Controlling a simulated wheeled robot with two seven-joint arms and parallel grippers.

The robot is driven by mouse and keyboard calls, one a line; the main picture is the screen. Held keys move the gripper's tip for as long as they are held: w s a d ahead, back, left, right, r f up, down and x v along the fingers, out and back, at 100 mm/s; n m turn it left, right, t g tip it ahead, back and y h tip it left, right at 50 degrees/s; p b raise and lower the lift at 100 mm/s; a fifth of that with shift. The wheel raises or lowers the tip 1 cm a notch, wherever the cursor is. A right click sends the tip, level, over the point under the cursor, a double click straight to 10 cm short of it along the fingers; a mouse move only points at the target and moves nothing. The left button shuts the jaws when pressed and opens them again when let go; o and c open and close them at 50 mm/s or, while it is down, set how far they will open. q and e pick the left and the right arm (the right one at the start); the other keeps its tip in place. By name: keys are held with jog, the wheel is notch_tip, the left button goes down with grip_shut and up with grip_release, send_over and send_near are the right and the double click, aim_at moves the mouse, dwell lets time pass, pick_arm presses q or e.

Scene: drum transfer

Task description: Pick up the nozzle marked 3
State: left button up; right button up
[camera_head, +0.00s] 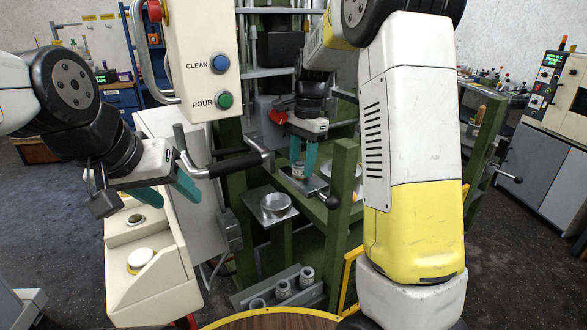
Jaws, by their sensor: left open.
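Three small grey nozzles (283,288) stand in a row in a metal rack (303,297) low in the middle of the view. Their markings are too small to read, so I cannot tell which is marked 3. My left gripper (168,194) is open and empty at the left, beside the black-handled bar and well above the rack. My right gripper (303,157) points down above a metal plate in the green frame. A small grey ringed piece (298,171) is at its teal fingertips; whether it is gripped or stands on the plate is unclear.
A control panel with CLEAN and POUR buttons (222,64) hangs at upper left. A shallow metal dish (275,203) sits on a plate above the rack. Green posts (341,190) stand right of the rack. A cream cabinet (153,285) stands at lower left.

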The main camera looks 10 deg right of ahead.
grip_shut()
jog(key=shift+r, duration=0.1)
